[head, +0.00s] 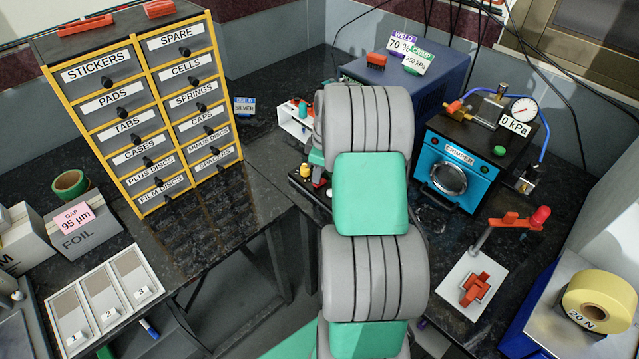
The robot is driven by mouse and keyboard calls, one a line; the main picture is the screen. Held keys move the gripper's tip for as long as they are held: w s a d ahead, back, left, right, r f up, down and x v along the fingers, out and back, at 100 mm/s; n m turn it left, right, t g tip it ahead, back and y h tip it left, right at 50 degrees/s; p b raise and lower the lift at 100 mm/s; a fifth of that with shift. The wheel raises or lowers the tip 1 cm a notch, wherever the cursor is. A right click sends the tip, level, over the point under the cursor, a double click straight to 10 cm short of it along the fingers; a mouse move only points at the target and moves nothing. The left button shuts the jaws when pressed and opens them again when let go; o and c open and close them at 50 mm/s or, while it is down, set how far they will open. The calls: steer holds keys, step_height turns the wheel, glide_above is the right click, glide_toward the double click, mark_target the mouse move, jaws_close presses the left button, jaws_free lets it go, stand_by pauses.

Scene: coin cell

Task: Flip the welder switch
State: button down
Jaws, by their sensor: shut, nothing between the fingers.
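The welder looks to be the dark blue box (437,92) at the back, because a "WELD 70 %" tag (401,42) stands on it. A small red block (376,60) sits on its top at the left; I cannot tell whether it is the switch. My grey and green arm rises through the middle of the head view and covers part of the box's front. No other switch can be made out on the box. My gripper is not visible; its fingers are hidden behind the arm or out of view.
A labelled drawer cabinet (140,103) stands at the left. The blue crimper (455,171), with a gauge (524,110) and hoses, is right of my arm. A red-handled device (515,221) and yellow tape roll (600,301) are farther right. Dark counter (190,240) is clear before the cabinet.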

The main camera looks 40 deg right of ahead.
steer(key=shift+f+b, duration=0.4)
steer(key=shift+f, duration=0.2)
steer(key=shift+r+p, duration=2)
steer(key=shift+r, duration=1.6)
